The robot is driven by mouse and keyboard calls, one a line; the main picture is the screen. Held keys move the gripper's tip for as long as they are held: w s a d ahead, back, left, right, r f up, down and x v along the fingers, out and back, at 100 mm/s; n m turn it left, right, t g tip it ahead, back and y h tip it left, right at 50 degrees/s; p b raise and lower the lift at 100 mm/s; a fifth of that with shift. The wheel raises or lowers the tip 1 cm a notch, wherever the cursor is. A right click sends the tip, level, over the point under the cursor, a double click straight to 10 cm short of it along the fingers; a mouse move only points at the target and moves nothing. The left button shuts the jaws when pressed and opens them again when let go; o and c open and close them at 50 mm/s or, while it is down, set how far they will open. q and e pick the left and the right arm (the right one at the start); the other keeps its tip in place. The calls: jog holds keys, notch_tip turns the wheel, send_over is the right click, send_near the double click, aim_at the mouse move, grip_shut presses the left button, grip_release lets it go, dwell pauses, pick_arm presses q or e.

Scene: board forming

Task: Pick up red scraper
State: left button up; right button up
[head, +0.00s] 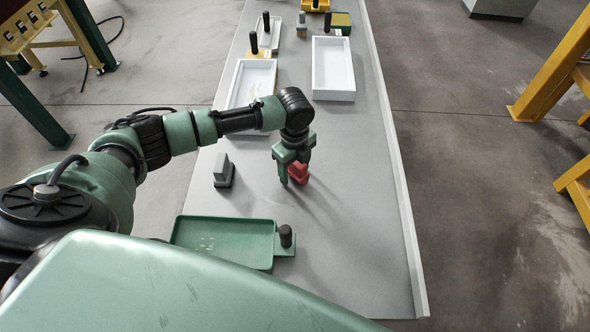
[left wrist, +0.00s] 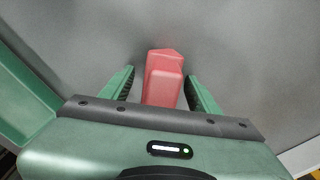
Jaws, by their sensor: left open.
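The red scraper (head: 299,171) stands on the grey table (head: 345,230), partly hidden behind my left gripper in the head view. My left gripper (head: 294,176) points down at it. In the left wrist view the red scraper (left wrist: 164,78) lies between the two green fingers of my left gripper (left wrist: 160,90). The fingers are open, with a gap visible on both sides of the scraper. My right gripper is not in view.
A grey scraper (head: 223,171) stands left of my gripper. A green tray (head: 222,240) with a black-knobbed handle (head: 286,236) lies nearer. White trays (head: 333,68) and other tools lie farther back. The table's right side is clear, up to its raised edge (head: 405,200).

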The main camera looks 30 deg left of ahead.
pick_arm(q)
grip_shut()
jog(key=shift+r, duration=0.1)
notch_tip(320, 180, up, 20)
jog(key=b, duration=0.3)
dwell(0.3)
